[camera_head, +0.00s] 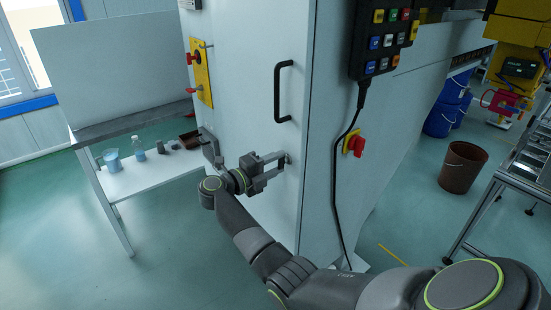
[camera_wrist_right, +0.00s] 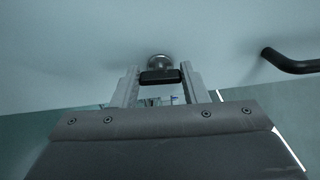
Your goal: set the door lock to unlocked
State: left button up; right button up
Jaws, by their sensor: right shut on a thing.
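The door lock (camera_wrist_right: 158,62) is a round metal base with a black thumb-turn bar on the white panel. In the right wrist view the bar lies level across the picture between the two fingers. My right gripper (camera_wrist_right: 160,84) is shut on this bar, with a finger at each end of it. In the head view my right gripper (camera_head: 280,165) reaches the panel door (camera_head: 240,60) below the black handle (camera_head: 283,92), and its fingers largely hide the lock. I cannot read any lock marking. My left gripper is not in view.
The black handle also shows in the right wrist view (camera_wrist_right: 290,62), right of the lock. A control pendant (camera_head: 385,38) with a hanging cable and a red switch (camera_head: 354,144) are on the right side.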

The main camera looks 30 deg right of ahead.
jog(key=shift+n+p, duration=0.3)
jog(key=shift+n, duration=0.2)
jog(key=o, duration=1)
jog(key=a+b, duration=0.1)
jog(key=a, duration=0.4)
jog(key=s+a+b, duration=0.1)
jog(key=a, duration=0.5)
jog(key=a+b, duration=0.2)
jog(key=a, duration=0.4)
jog(key=shift+s+a, duration=0.15)
jog(key=shift+a, duration=0.05)
